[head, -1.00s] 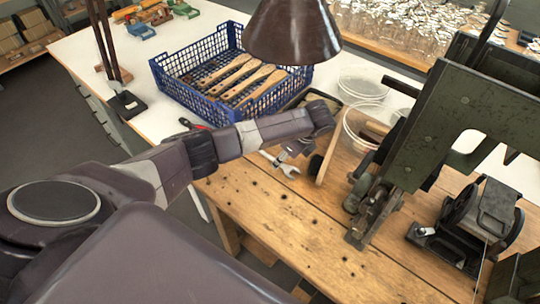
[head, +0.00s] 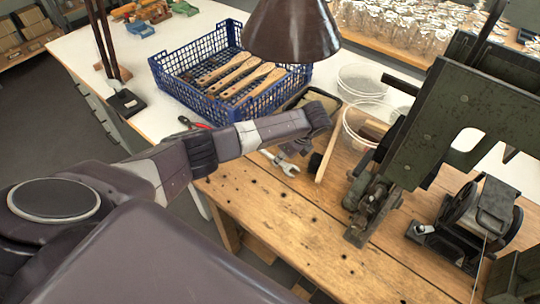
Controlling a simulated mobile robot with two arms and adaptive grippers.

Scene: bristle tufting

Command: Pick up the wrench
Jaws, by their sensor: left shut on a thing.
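The wrench (head: 290,169) is a small silver tool near the back of the wooden bench, just below my left forearm in the head view. Its open jaw end points to the lower right, and its middle is partly hidden. My left gripper (head: 287,157) is small and dark here, pointing down under the end of my left arm. It is shut on the wrench, around its middle. I cannot tell whether the wrench touches the bench or is slightly above it. My right gripper is not in view.
A blue crate (head: 187,97) with wooden brush handles stands behind my arm. Clear round tubs (head: 364,79) and a wooden strip (head: 328,152) are close to the gripper. A dark green machine (head: 455,110) stands at right. The bench front (head: 265,210) is clear.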

